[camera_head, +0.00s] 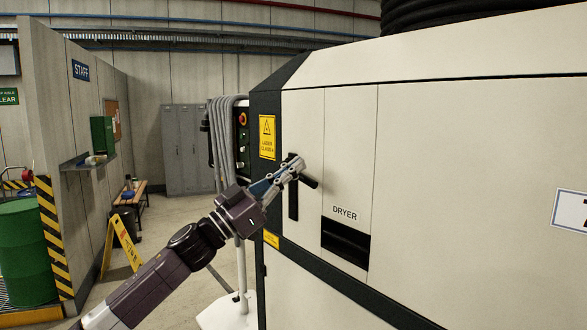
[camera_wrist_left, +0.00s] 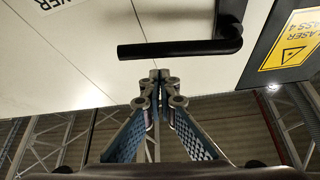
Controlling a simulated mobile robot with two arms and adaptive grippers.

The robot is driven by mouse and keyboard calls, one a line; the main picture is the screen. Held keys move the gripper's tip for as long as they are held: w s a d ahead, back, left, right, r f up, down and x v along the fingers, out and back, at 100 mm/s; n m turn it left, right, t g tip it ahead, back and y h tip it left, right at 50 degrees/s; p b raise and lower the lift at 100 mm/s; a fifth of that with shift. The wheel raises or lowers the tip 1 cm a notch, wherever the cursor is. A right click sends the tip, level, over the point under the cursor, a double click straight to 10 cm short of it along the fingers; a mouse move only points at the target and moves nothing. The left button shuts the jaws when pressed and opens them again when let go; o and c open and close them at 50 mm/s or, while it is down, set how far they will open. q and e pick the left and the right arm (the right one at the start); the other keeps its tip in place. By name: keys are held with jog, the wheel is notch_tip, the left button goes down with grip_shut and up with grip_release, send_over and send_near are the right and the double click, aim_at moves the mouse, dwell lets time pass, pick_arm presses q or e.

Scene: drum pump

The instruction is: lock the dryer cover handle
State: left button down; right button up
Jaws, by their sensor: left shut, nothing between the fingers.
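The dryer cover (camera_head: 350,150) is a pale panel on the large machine, with a "DRYER" label above a dark slot. Its black handle (camera_head: 309,181) sits on a dark upright plate (camera_head: 293,203) near the panel's left edge. In the left wrist view the handle (camera_wrist_left: 180,48) is an L-shaped bar, its long arm lying across the picture. My left gripper (camera_head: 298,165) is shut and empty, its fingertips close to the handle in the head view. In the left wrist view the fingertips (camera_wrist_left: 160,76) show just below the bar, with a visible gap. My right gripper is not in view.
A yellow laser warning sign (camera_head: 267,137) is left of the handle. A control box with a red button (camera_head: 242,119) and grey hoses stand beside the machine. A yellow floor sign (camera_head: 126,243), green drum (camera_head: 27,252) and lockers (camera_head: 186,150) are farther left.

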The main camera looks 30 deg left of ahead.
pick_arm(q)
jog(key=shift+w+a+f, duration=0.15)
jog(key=shift+w+f, duration=0.05)
jog(key=shift+f, duration=0.6)
jog(key=shift+s, duration=0.1)
